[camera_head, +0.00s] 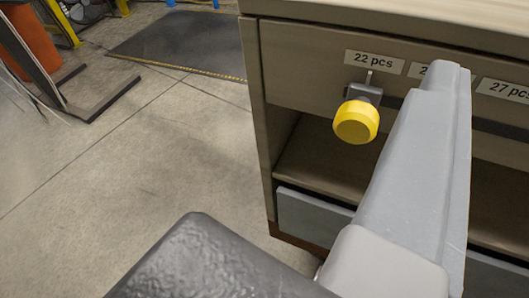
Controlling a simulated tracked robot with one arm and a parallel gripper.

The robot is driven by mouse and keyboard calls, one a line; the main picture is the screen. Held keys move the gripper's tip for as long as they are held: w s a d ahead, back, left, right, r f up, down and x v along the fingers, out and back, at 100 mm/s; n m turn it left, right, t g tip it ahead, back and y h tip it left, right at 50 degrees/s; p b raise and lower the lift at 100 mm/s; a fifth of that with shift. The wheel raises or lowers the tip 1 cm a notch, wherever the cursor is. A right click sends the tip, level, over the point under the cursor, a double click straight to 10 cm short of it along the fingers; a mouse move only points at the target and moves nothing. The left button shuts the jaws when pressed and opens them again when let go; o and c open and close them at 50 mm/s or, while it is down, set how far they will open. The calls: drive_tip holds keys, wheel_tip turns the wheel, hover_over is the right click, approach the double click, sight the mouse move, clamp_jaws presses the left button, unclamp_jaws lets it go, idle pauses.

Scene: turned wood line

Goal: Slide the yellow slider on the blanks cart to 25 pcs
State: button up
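The yellow slider knob (356,121) sits on a dark bracket on the front of the blanks cart (300,60). Its thin pointer stands under the "22 pcs" label (374,62), at the left of the row. A middle label (417,70) is mostly hidden behind my gripper, so its number cannot be read. A "27 pcs" label (507,90) is at the right. My gripper (425,150) shows as a grey finger right of the knob, apart from it in the picture. A second finger cannot be made out, so its opening is unclear.
A dark slot (498,129) runs along the cart front below the labels. Open shelf space and grey bins (312,213) are underneath. A black mat (180,42) and an orange object (35,45) are at the upper left. The concrete floor between is clear.

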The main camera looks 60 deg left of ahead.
sight(352, 134)
drive_tip(key=s+a+f+m+y+b, duration=0.1)
drive_tip(key=s+a+f+y, duration=0.2)
drive_tip(key=s+f, duration=0.5)
drive_tip(key=b+x, duration=0.1)
drive_tip(key=x, duration=0.4)
drive_tip(key=f+x, duration=0.1)
drive_tip(key=x, duration=0.4)
drive_tip(key=d+b+x, duration=0.1)
drive_tip(key=x, duration=0.4)
drive_tip(key=shift+w+f+b, duration=0.35)
drive_tip(key=shift+w+f, duration=0.05)
drive_tip(key=shift+w, duration=0.25)
